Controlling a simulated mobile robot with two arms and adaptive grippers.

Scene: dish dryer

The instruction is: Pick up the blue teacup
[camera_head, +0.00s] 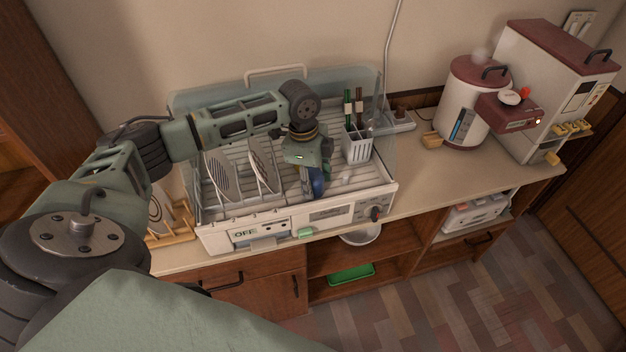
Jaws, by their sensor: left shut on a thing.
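The blue teacup (317,183) is in the dish dryer (218,236), near the front edge of its rack and right of the plates. Only a small blue part of it shows under my left gripper (312,178). My left arm comes in from the left over the dryer, with the gripper pointing down. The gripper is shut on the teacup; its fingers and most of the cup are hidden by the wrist. My right gripper is not in view.
Upright plates (221,177) stand left of the gripper. A utensil holder (357,146) with chopsticks stands right of it. The dryer's clear lid (220,92) is up behind. A water boiler (466,105) and a tall white and red machine (540,85) stand at the right. The counter (425,172) between is mostly clear.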

